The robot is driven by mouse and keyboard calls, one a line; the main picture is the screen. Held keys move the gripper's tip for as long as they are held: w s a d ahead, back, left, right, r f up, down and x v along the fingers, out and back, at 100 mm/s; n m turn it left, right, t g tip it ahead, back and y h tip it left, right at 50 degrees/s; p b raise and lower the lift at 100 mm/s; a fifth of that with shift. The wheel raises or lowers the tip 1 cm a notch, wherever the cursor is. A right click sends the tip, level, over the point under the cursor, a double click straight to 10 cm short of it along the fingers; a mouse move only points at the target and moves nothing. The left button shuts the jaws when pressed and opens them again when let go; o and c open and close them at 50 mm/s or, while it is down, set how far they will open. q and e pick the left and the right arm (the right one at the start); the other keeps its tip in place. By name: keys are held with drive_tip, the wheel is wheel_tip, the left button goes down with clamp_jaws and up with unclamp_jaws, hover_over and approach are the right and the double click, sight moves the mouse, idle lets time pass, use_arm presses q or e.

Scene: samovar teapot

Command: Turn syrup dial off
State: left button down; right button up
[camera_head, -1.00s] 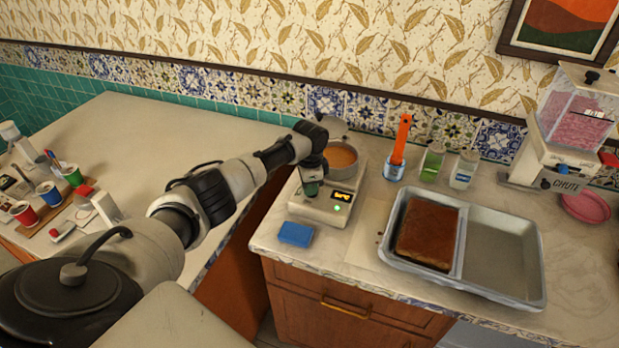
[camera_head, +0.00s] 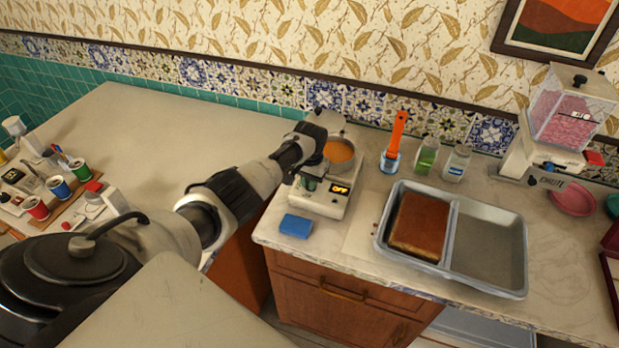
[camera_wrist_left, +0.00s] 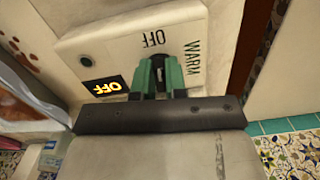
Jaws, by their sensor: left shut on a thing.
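The cream syrup warmer (camera_head: 322,207) stands on the right counter with a pan of orange syrup (camera_head: 341,153) on it. Its small display (camera_head: 340,189) is lit orange and reads OFF; the display also shows upside down in the left wrist view (camera_wrist_left: 107,87). My left gripper (camera_head: 308,183) is at the left of the warmer's front. In the left wrist view its green fingers (camera_wrist_left: 162,75) are shut on the dial (camera_wrist_left: 159,63), which is mostly hidden between them. The printed OFF label (camera_wrist_left: 154,39) lies just beyond the fingertips, and WARM (camera_wrist_left: 193,57) lies to their right. My right gripper is out of view.
A blue sponge (camera_head: 296,226) lies before the warmer. A metal tray (camera_head: 490,283) with a brown cake (camera_head: 419,224) is to the right. An orange-handled tool in a jar (camera_head: 390,161) and two bottles (camera_head: 427,158) stand behind. The left counter's middle is clear.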

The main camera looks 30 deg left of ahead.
use_arm(q)
drive_tip(key=shift+r+n, duration=0.1)
drive_tip(key=shift+n, duration=0.6)
drive_tip(key=shift+w, duration=0.1)
drive_tip(key=c, duration=1.2)
unclamp_jaws()
drive_tip(key=shift+o, duration=0.2)
drive_tip(key=shift+r+p, duration=0.3)
wheel_tip(320, 180, up, 10)
